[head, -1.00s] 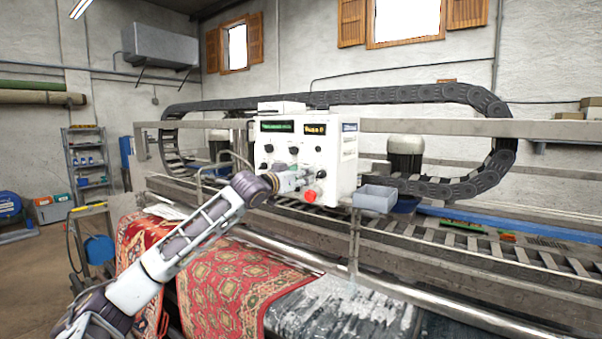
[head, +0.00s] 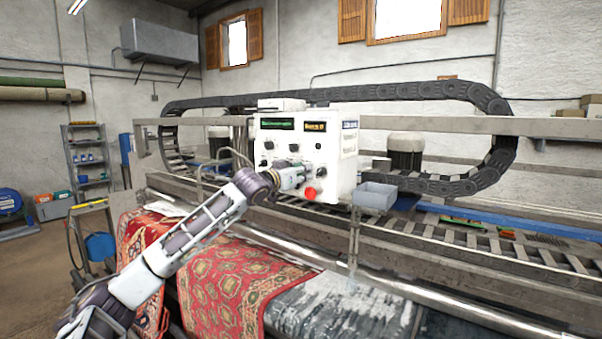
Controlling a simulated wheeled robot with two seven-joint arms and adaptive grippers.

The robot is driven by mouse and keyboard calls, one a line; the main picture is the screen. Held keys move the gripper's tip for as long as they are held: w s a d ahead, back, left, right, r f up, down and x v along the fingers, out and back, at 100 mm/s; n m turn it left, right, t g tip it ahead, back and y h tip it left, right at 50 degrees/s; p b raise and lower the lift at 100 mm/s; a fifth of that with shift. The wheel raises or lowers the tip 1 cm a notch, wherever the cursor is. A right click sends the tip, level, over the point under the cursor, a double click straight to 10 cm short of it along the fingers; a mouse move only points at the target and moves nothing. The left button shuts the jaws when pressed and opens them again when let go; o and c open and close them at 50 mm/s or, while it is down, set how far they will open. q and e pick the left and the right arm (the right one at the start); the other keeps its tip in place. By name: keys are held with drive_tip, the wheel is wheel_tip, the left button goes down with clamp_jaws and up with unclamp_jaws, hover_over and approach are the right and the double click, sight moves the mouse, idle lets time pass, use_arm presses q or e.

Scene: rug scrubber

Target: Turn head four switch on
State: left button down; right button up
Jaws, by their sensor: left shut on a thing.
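The white control box (head: 335,165) stands on the machine's front rail, with two small green and amber displays, several dark knobs and a red button (head: 310,191). My left arm reaches up from the lower left, and my left gripper (head: 298,174) is at the lower part of the box face, just above and left of the red button. It is shut on a panel switch, which the fingers hide. I cannot read which head the switch belongs to or its position. My right gripper is not in view.
A small grey tray (head: 374,196) sticks out right of the box. A red patterned rug (head: 235,290) hangs over the machine's front below my arm. A black cable chain (head: 400,94) loops behind the box. Open floor lies at the left.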

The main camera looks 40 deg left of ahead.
use_arm(q)
drive_tip(key=shift+m, duration=0.3)
drive_tip(key=shift+m+b, duration=2.15)
drive_tip(key=shift+m, duration=5.45)
drive_tip(key=c, duration=1.2)
unclamp_jaws()
drive_tip(key=shift+a, duration=0.1)
drive_tip(key=shift+s+r, duration=0.15)
drive_tip(key=shift+s, duration=0.3)
